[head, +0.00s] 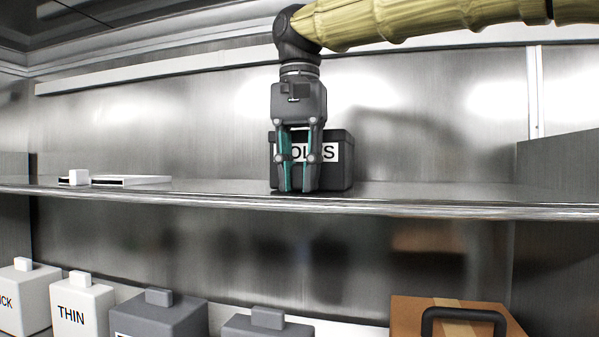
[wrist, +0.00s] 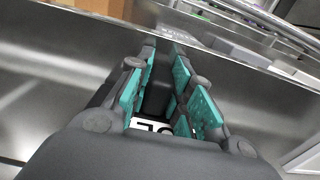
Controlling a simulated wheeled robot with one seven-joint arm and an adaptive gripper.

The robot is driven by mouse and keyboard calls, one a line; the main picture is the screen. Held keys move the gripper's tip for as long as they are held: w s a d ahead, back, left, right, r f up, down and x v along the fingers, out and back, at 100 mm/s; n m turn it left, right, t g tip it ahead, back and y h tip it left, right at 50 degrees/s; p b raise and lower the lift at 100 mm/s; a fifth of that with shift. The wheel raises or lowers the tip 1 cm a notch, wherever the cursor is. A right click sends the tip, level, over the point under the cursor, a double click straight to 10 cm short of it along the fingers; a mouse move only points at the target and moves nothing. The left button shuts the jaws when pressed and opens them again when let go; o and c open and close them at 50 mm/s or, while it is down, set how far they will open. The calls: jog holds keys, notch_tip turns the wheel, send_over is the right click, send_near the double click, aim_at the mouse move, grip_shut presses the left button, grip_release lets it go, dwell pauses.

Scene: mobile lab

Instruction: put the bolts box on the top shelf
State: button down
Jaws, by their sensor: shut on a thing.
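The bolts box (head: 341,170) is a dark grey box with a white label, partly hidden behind my fingers so that only some letters show. It is upright at the top shelf (head: 430,193), its base level with the shelf's surface near the front edge. It looks to be resting there, but I cannot be sure of the contact. My gripper (head: 298,186) points down in front of the box, shut on a dark part of it. In the wrist view the gripper (wrist: 166,65) has its teal-padded fingers on either side of that part, and the label (wrist: 165,128) shows below.
Flat white pieces (head: 130,180) lie on the shelf's left. Below stand white boxes, one labelled THIN (head: 82,303), grey boxes (head: 160,312), and a brown case (head: 455,315) with a black handle. The shelf right of the bolts box is clear.

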jog(key=c, duration=1.3)
grip_release()
jog(key=shift+d, duration=0.1)
jog(key=shift+r, duration=0.1)
jog(key=shift+r, duration=0.6)
notch_tip(320, 180, up, 11)
jog(key=shift+f+b, duration=0.15)
jog(key=shift+b, duration=0.9)
